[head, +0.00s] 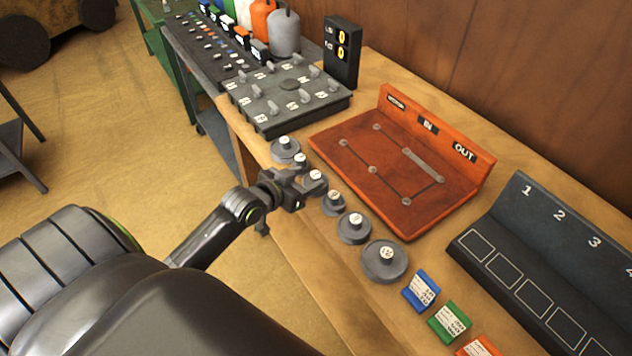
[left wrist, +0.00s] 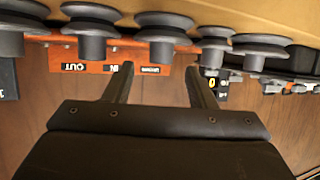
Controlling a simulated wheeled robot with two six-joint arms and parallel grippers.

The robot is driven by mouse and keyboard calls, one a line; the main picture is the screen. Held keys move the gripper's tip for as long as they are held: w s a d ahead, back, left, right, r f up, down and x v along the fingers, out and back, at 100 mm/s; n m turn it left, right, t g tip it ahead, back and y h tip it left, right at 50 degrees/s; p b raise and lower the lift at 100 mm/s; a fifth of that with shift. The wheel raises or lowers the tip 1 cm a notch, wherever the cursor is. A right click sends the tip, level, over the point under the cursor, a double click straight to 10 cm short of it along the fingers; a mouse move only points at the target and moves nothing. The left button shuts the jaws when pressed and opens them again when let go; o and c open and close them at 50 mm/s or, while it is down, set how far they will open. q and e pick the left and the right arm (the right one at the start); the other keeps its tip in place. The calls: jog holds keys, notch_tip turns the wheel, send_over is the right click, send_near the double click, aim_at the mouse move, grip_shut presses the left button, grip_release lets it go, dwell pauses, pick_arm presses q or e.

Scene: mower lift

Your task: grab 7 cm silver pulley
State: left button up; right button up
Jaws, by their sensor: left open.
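Several grey pulleys with white-topped hubs stand in a row along the bench's front edge. They differ in size; I cannot read their labels or tell which is the 7 cm silver one. The largest pulley (head: 385,263) is at the near end, then a medium one (head: 354,229) and a smaller one (head: 333,205). My left gripper (head: 304,194) is open and empty beside the row, partly covering pulleys there. In the left wrist view, upside down, a pulley (left wrist: 167,30) lies between the directions of the open fingers (left wrist: 160,74), apart from them. My right gripper is not in view.
An orange-red tray (head: 335,145) with IN and OUT labels lies behind the pulleys. A dark numbered rack (head: 560,250) stands to the right. Blue (head: 422,290) and green (head: 449,321) boxes sit in front of it. A grey peg board (head: 285,100) is farther back.

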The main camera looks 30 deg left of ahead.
aim_at(313, 176)
pick_arm(q)
jog(key=shift+p+x, duration=0.55)
jog(key=shift+x, duration=2.8)
jog(key=shift+f, duration=0.1)
jog(key=shift+s, duration=0.1)
jog(key=c, duration=1.1)
